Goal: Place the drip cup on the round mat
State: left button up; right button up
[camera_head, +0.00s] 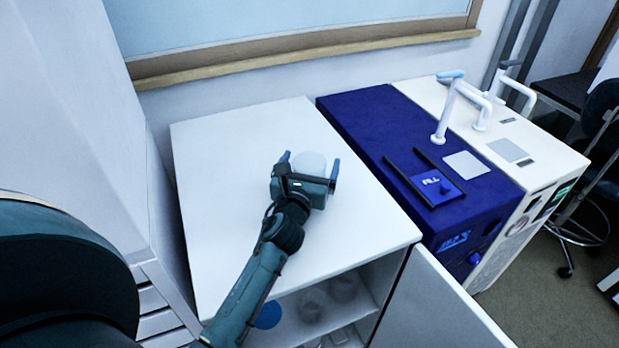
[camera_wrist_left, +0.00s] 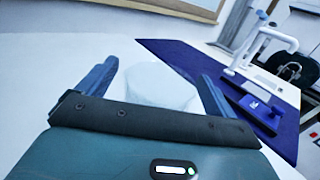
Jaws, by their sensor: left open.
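A white, round, cup-like thing (camera_head: 309,164), which I take to be the drip cup, stands on the white cabinet top. My left gripper (camera_head: 310,159) is open, with one blue finger on each side of it. In the left wrist view the cup (camera_wrist_left: 158,86) shows between the spread fingers (camera_wrist_left: 157,69), with gaps on both sides; its lower part is hidden by the gripper body. A blue disc (camera_head: 267,315) shows low in the open cabinet, partly behind my left arm; I cannot tell whether it is the round mat. My right gripper is not in view.
A blue instrument (camera_head: 365,125) with a dark-railed tray (camera_head: 437,186) adjoins the cabinet top (camera_head: 215,165) on the right. A white unit (camera_head: 530,150) with upright arms stands beyond. The cabinet door (camera_head: 440,300) hangs open; several pale vessels sit inside. Most of the top is clear.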

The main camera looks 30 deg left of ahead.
pick_arm(q)
jog(key=shift+x, duration=0.8)
jog(key=shift+c, duration=0.3)
jog(key=c, duration=1.1)
